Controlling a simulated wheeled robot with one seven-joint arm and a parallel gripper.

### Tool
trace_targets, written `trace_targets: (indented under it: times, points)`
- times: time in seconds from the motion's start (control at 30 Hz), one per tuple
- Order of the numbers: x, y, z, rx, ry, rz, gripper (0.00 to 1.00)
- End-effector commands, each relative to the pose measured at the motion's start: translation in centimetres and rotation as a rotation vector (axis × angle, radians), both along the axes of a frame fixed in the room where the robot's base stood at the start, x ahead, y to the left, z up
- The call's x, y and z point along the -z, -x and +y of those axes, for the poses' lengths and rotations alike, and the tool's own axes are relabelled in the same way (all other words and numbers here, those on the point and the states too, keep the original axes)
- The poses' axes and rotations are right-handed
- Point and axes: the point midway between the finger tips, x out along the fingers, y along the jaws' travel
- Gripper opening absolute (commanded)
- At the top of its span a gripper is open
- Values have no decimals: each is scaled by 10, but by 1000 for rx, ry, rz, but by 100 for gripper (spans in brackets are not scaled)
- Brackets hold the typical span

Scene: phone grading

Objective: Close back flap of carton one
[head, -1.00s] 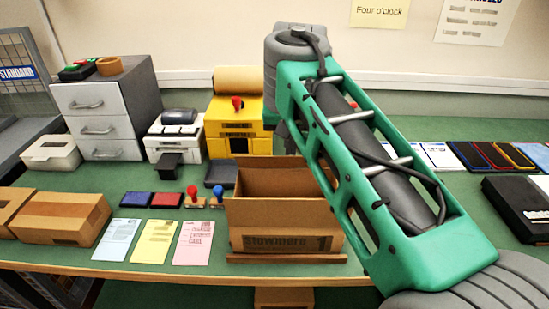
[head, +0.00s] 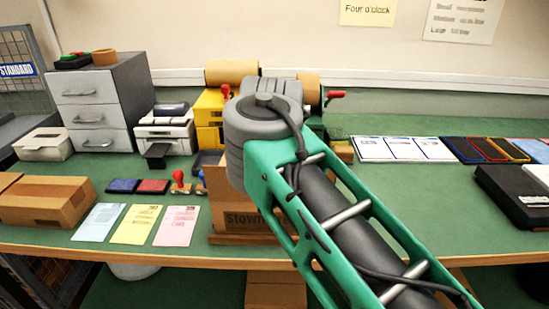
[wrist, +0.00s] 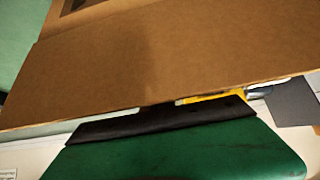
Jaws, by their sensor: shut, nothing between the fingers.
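Carton one (head: 240,220), an open brown box with printing on its front, stands near the table's front edge in the head view. My arm hides most of it, including its back flap. In the wrist view a broad cardboard panel (wrist: 170,62) fills the upper part; I cannot tell for certain which flap it is. My gripper (wrist: 165,121) shows at the bottom of the wrist view as a green body with a dark tip, shut and empty, close to the panel's lower edge. Contact cannot be told. In the head view my arm hides the gripper.
A yellow dispenser (head: 208,124) with a brown roll (head: 232,72) stands behind the carton. A stamp with a red handle (head: 178,177) and a pink sheet (head: 176,225) lie left of it. A closed brown box (head: 48,201) is farther left.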

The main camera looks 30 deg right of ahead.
Motion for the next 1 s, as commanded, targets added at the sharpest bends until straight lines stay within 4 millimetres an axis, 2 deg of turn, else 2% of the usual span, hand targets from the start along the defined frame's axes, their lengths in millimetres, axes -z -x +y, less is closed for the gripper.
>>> trace_targets:
  times: [0.77,1.0]
  points:
    - [6,-3,3,-6,0,0,0]
    - [12,-13,-3,-4,-1,2,0]
